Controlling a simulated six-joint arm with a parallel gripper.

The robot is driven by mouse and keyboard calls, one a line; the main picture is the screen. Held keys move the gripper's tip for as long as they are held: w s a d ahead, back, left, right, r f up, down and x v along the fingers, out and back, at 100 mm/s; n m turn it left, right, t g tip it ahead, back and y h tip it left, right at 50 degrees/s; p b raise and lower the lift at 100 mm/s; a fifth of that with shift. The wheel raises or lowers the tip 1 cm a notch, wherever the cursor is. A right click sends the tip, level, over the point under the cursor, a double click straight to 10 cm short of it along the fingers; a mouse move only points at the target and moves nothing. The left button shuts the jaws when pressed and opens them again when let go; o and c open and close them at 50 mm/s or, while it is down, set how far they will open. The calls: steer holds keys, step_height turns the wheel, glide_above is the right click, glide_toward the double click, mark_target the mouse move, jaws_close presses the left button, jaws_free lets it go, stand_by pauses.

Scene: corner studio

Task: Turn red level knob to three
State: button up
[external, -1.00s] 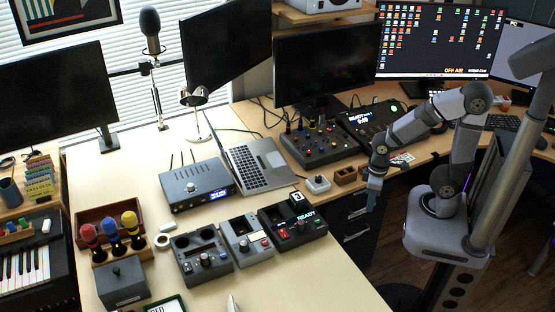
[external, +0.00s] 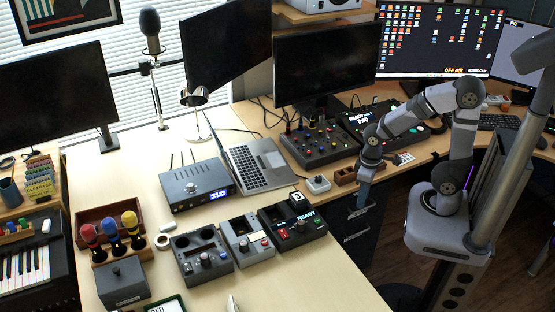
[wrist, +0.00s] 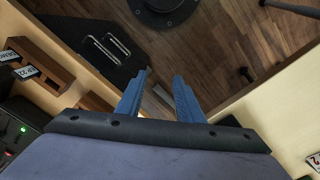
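My gripper (external: 363,196) points down in the external view, past the desk edge and in front of the dark drawer unit. In the wrist view its two blue fingers (wrist: 159,97) stand apart with nothing between them. Small panel units stand on the front desk: a grey box with knobs (external: 202,257), a narrower grey unit (external: 247,240) with a small red control, and a black READY unit (external: 293,224) with a red control. The mixer (external: 318,140) at the back carries several coloured knobs. I cannot tell which control is the red level knob; its setting is too small to read.
A wooden block (external: 345,175) and a small white button box (external: 318,184) sit near the desk edge by my gripper. A laptop (external: 262,165) and a grey radio box (external: 197,188) stand farther left.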

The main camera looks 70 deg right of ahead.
steer(key=w+d+r+m+p, duration=0.3)
steer(key=w+r, duration=0.1)
steer(key=w, duration=0.2)
steer(key=w+d+r+m+p, duration=0.3)
steer(key=w, duration=0.4)
step_height(320, 180, up, 3)
steer(key=m+p, duration=0.7)
glide_above(309, 152)
steer(key=shift+r, duration=0.15)
steer(key=shift+f+p, duration=0.9)
steer(key=shift+f, duration=2.8)
jaws_close()
